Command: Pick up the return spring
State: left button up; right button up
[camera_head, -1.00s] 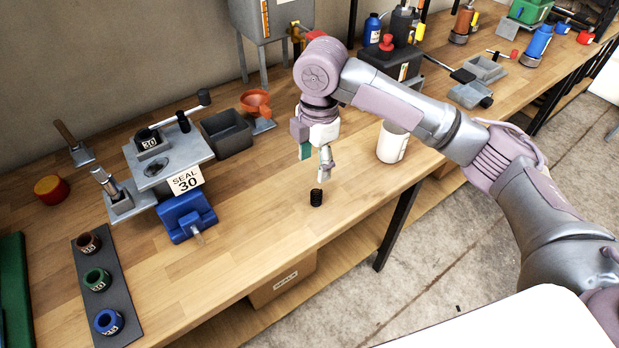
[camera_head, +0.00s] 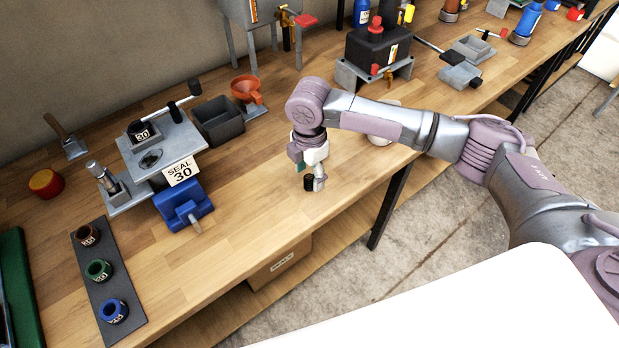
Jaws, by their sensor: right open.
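The return spring (camera_head: 308,183) is a small black coil standing upright on the wooden bench, near its front edge. My right gripper (camera_head: 311,181) is lowered over it, with its fingers pointing down. One light finger shows just to the right of the spring. The gripper is open, and I cannot tell whether a finger touches the spring. The far finger is partly hidden. My left gripper is not in view.
A blue vise (camera_head: 183,205) and a grey press with a "SEAL 30" card (camera_head: 182,171) stand to the left. A dark mat (camera_head: 113,290) holds three coloured rings. A white cup (camera_head: 381,139) is partly hidden behind my arm. Bare bench lies around the spring.

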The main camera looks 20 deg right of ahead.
jog(key=shift+w+f, duration=0.1)
jog(key=shift+f, duration=0.95)
jog(key=c, duration=1)
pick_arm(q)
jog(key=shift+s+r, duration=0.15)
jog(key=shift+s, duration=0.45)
